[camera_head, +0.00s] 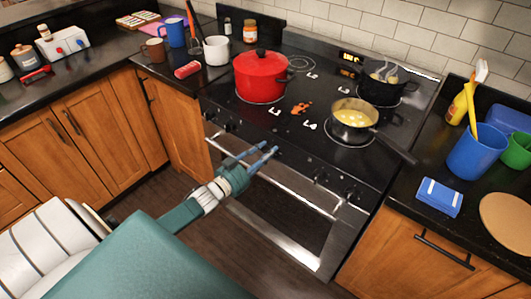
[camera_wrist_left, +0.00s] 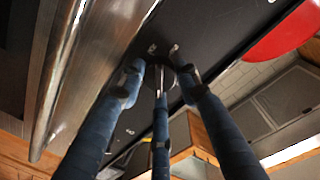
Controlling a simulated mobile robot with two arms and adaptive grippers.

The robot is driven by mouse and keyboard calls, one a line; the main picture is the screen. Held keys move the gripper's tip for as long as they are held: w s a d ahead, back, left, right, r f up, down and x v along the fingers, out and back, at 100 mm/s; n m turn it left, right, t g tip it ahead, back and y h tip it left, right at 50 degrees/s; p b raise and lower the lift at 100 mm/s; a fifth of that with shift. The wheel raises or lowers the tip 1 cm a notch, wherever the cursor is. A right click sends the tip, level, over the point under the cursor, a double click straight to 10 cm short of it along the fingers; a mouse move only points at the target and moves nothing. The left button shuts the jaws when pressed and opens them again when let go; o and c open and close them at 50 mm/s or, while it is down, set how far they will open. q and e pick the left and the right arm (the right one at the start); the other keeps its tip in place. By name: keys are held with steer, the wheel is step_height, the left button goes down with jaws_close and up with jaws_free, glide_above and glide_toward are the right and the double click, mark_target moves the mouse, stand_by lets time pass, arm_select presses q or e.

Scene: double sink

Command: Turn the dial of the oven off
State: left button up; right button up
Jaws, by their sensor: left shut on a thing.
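The black oven (camera_head: 290,205) has a dark front panel with several dark dials, two at left (camera_head: 230,127) and two at right (camera_head: 320,178). My left gripper (camera_head: 268,150) reaches the panel between these pairs, its blue fingers at the panel. In the left wrist view, the blue fingers (camera_wrist_left: 160,75) close around a small dark dial (camera_wrist_left: 154,76) on the panel. The fingers hide much of this dial, and I cannot read its setting. My right gripper is not in view.
The silver oven door handle (camera_head: 300,188) runs just below the panel. A red pot (camera_head: 262,77), a pan of yellow food (camera_head: 353,118) with its handle (camera_head: 395,150) overhanging the front, and a dark pot (camera_head: 385,85) stand on the cooktop. The floor before the oven is clear.

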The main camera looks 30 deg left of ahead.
arm_select(q)
steer(key=n+b, duration=0.2)
steer(key=n, duration=0.7)
steer(key=shift+w+r+n+t, duration=0.1)
steer(key=shift+n+t, duration=0.3)
steer(key=shift+a+r+n, duration=0.1)
steer(key=shift+n, duration=0.4)
steer(key=shift+r, duration=0.1)
steer(key=shift+a, duration=0.1)
steer(key=o, duration=1.2)
steer(key=shift+c, duration=0.2)
